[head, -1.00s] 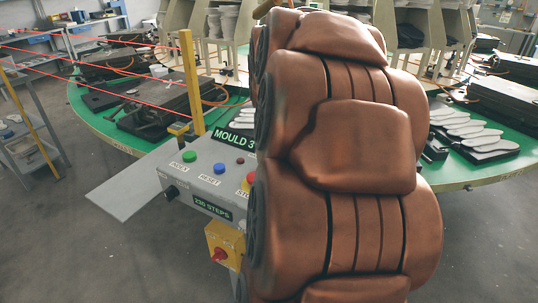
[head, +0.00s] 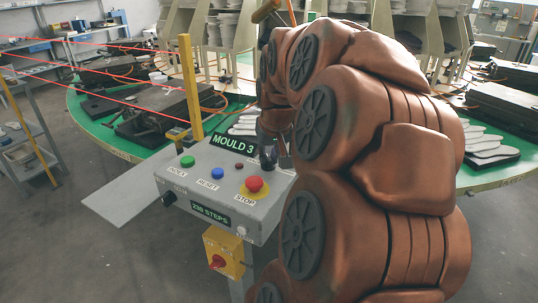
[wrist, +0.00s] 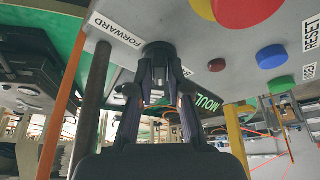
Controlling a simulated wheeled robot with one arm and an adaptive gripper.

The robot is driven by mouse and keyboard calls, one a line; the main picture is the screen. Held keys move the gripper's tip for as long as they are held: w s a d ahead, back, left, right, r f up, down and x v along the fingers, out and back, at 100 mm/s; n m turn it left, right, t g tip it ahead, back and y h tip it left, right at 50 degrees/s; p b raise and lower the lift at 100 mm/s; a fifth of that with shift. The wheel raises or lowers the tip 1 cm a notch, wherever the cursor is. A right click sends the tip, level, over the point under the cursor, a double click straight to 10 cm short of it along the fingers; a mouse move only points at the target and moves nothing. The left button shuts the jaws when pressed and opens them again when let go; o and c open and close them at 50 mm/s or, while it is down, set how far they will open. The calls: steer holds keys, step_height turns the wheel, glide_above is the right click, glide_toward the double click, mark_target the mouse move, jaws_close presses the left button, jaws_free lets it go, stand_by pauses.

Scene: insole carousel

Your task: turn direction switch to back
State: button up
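The grey control box (head: 222,172) stands left of my arm in the head view. In the wrist view its panel appears upside down, with a white FORWARD label (wrist: 117,32) beside a black round knob (wrist: 158,50). My gripper (wrist: 160,72) has its two fingers spaced apart, with their tips at this knob, one toward each side. I cannot tell whether they press on it. In the head view my gripper (head: 268,157) points down at the panel's far right part, behind the red stop button.
The red STOP button (head: 254,184), blue reset button (head: 217,173) and green index button (head: 187,161) are close by. A MOULD 3 display (head: 234,143) stands behind them. A yellow box with a red rotary switch (head: 217,261) hangs below. The green carousel (head: 110,138) lies behind.

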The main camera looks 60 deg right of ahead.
steer(key=o, duration=0.3)
steer(key=shift+o, duration=0.2)
steer(key=shift+r, duration=0.1)
steer(key=v, duration=1.1)
steer(key=shift+s+r, duration=0.2)
steer(key=shift+r, duration=0.15)
steer(key=shift+a, duration=0.1)
